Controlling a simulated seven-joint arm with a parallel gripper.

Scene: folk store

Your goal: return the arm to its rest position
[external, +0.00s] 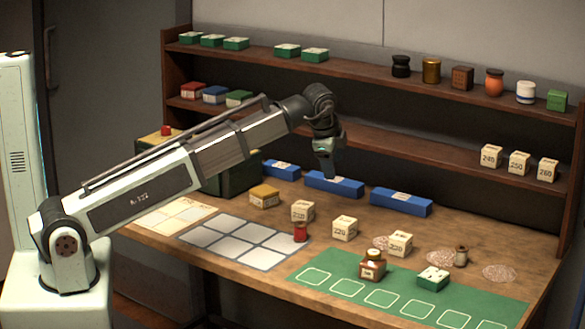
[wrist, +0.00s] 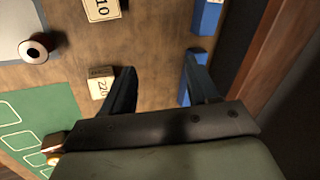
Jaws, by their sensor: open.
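My gripper (external: 327,165) hangs from the raised arm over the back half of the table, pointing down near the middle blue block (external: 334,184). In the wrist view my gripper (wrist: 160,85) has its two dark fingers apart, with bare wood showing between them. Nothing is held. A blue block (wrist: 191,75) shows behind the right finger; I cannot tell whether they touch. The box marked 220 (wrist: 102,83) lies to the left of the left finger, apart from it. The box marked 210 (wrist: 102,9) is at the top of the wrist view.
A red spool (external: 300,232) stands at the grey grid mat (external: 222,260). Shelves (external: 400,125) with boxes and jars rise behind the table. Bare wood lies between the boxes.

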